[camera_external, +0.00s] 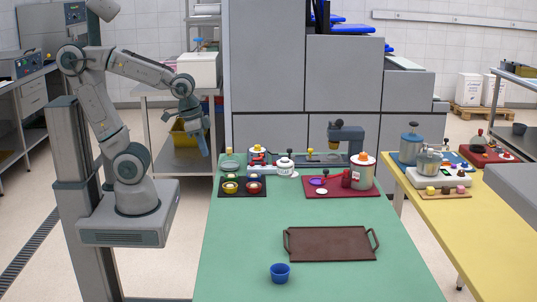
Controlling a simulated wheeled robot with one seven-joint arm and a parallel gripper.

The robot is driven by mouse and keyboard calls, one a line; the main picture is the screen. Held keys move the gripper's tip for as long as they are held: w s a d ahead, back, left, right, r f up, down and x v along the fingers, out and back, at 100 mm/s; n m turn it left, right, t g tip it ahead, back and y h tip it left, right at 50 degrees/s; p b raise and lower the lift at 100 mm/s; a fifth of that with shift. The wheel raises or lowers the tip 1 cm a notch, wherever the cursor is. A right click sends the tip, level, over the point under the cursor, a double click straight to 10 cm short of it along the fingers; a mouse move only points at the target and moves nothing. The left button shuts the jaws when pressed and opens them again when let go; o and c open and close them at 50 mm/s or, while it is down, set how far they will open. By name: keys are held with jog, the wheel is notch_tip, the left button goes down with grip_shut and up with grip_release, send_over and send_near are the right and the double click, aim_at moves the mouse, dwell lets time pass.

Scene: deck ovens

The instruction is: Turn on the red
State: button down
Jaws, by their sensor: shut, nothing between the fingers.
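My gripper (204,149) is shut and empty. It points down in the air at the left, beyond the left edge of the green table and apart from everything on it. Several red things show. A red tray (322,191) on the green table carries a small red item (346,179) beside a pot with an orange-red lid (362,159). A red-based device (493,156) stands at the back of the yellow table. A red and white device (258,157) is at the back left of the green table. Switches or knobs are too small to tell.
A brown tray with handles (330,245) and a blue cup (280,273) are at the front of the green table (235,260). A dark tray (231,192) holds small bowls. A grey-blue machine (347,138) stands at the back. Tall grey cabinets (265,60) rise behind.

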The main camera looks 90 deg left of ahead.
jog(key=w+a+b, duration=0.2)
jog(key=w+a, duration=0.5)
jog(key=t+b, duration=0.1)
jog(key=b, duration=0.4)
send_over(258, 158)
jog(key=s, duration=0.5)
notch_tip(258, 158, down, 4)
jog(key=r, duration=0.1)
jog(key=shift+d+f, duration=0.15)
jog(key=shift+f, duration=0.05)
jog(key=x, duration=1.4)
jog(key=shift+p, duration=0.4)
jog(key=shift+w, duration=0.1)
